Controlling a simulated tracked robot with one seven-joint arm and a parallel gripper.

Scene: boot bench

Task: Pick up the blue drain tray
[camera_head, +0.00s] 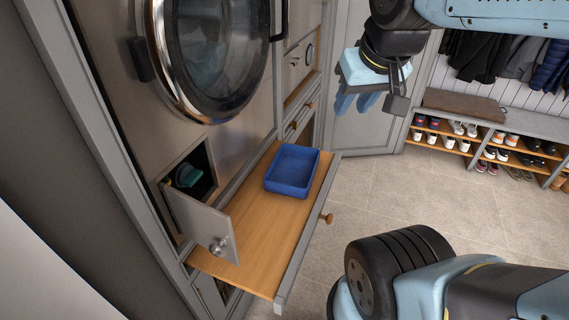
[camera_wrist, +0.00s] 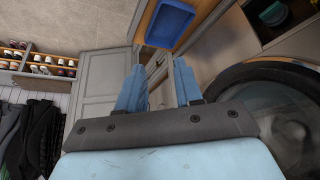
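The blue drain tray (camera_head: 292,171) is a shallow open rectangular tray. It sits on the pulled-out wooden shelf (camera_head: 250,225) below the washing machine, towards the shelf's far end. In the wrist view the tray (camera_wrist: 170,23) shows at the top, beyond the fingers. My gripper (camera_head: 356,103) hangs in the air above and to the right of the tray, well apart from it. In the wrist view its two blue fingers (camera_wrist: 158,85) stand apart with nothing between them, so it is open and empty.
A small hatch door (camera_head: 203,220) with a knob stands open over the near part of the shelf. The round washer door (camera_head: 215,55) is at the left. A shoe bench (camera_head: 490,140) stands at the back right. The tiled floor (camera_head: 400,195) is clear.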

